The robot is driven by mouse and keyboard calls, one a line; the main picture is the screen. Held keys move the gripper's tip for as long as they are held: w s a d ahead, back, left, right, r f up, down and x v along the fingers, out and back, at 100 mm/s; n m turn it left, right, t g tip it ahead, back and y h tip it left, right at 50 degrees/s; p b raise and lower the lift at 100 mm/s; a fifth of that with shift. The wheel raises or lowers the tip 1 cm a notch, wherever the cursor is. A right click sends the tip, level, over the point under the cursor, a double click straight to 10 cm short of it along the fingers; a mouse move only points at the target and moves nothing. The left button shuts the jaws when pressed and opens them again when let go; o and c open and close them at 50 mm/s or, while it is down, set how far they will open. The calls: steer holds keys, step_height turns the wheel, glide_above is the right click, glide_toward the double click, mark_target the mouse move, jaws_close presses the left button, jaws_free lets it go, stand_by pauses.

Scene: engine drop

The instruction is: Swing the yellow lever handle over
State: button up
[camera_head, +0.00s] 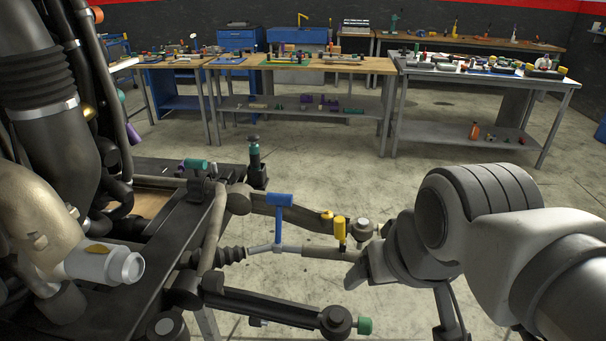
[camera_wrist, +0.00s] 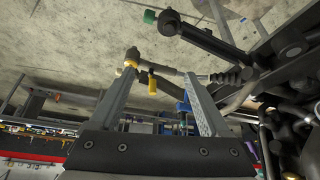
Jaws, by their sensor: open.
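The yellow lever handle (camera_head: 340,230) stands upright on a grey rod of the engine assembly, right of the blue T-handle (camera_head: 279,200). In the wrist view the yellow handle (camera_wrist: 152,83) appears in the gap between my fingers, nearer the left one. My gripper (camera_wrist: 161,73) is open, its two fingers spread wide and holding nothing. In the head view my gripper (camera_head: 357,272) is just right of and below the yellow handle, largely hidden by my wrist. I cannot tell how far beyond the fingertips the handle lies. The blue handle is partly behind the right finger in the wrist view.
A dark lower arm with a green end knob (camera_head: 365,325) lies in front of the rod. A round grey joint (camera_head: 362,229) is close behind the yellow handle. Engine pipes fill the left. Workbenches (camera_head: 300,64) stand far back, with open floor between.

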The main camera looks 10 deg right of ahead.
mark_target(340, 231)
steer(key=shift+c, duration=0.3)
